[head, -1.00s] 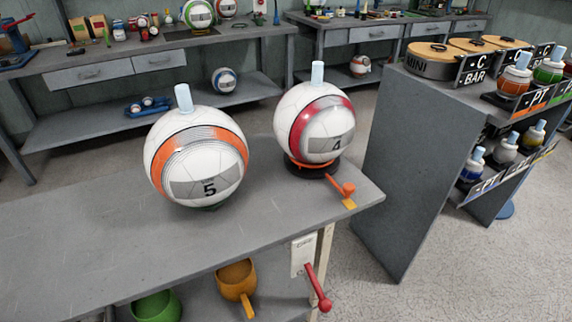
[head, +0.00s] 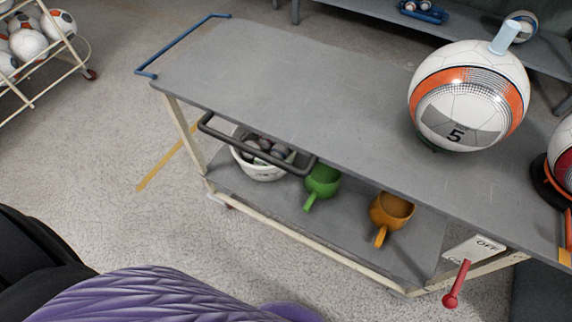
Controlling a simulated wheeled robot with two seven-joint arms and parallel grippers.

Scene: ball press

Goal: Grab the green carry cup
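The green carry cup (head: 324,181) sits on the lower shelf of the grey cart, in the middle of the head view. Its handle points down toward the front edge of the shelf. The dark bar handle on the cart and the tabletop edge are just above it. An orange cup (head: 391,211) of like shape stands to its right, apart from it. Neither of my grippers shows in the head view.
A white bowl (head: 262,165) with several balls is left of the green cup. The cart top (head: 290,80) is mostly clear; ball 5 (head: 468,95) stands at its right. A red lever (head: 457,284) juts out front right. A ball rack (head: 40,45) stands far left.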

